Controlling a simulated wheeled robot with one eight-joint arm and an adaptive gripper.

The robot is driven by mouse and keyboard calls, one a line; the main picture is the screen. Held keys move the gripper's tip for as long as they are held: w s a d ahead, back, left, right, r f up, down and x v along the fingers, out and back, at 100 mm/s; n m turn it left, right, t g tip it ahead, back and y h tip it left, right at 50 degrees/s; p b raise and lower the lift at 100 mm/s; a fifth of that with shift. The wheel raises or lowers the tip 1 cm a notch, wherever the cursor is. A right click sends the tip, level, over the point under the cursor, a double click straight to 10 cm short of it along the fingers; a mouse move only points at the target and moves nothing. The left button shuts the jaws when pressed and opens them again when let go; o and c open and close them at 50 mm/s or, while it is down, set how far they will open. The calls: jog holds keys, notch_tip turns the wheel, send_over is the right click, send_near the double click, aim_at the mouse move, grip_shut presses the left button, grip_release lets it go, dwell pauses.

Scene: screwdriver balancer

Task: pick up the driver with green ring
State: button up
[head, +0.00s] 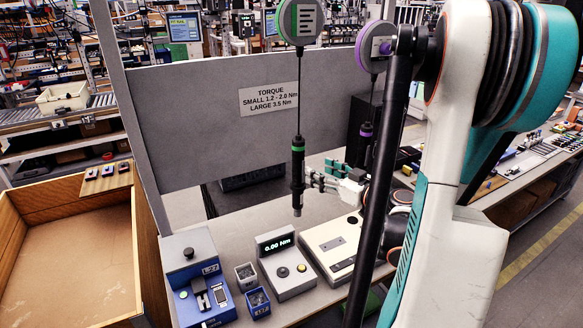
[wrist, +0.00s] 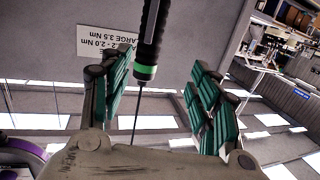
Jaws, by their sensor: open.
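The driver with the green ring (head: 298,178) is a black tool hanging upright on a cable from a green-faced balancer (head: 302,20). My gripper (head: 316,180) is just right of the driver's body in the head view, fingers pointing left at it. In the wrist view the driver (wrist: 151,35) shows upside down, with its green ring and cable, in the gap between the two spread green-padded fingers (wrist: 160,85). The gripper is open and holds nothing. I cannot tell whether a finger touches the driver.
A second driver with a purple ring (head: 366,130) hangs behind, partly hidden by my arm. On the bench (head: 245,222) stand a torque display (head: 285,264), a blue fixture (head: 198,280), small bins (head: 257,301) and a white unit (head: 333,245). A grey panel (head: 200,120) rises behind.

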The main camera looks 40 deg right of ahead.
aim_at(303, 150)
jog(key=shift+t+h, duration=0.4)
jog(key=shift+t, duration=0.1)
jog(key=w, duration=0.4)
jog(key=w+d+r, duration=0.1)
jog(key=w, duration=0.3)
jog(key=w+r, duration=0.1)
jog(key=w, duration=0.3)
jog(key=shift+w+d+p, duration=0.2)
jog(key=shift+d+p, duration=0.15)
jog(key=shift+p, duration=0.05)
jog(key=shift+r, duration=0.1)
grip_shut()
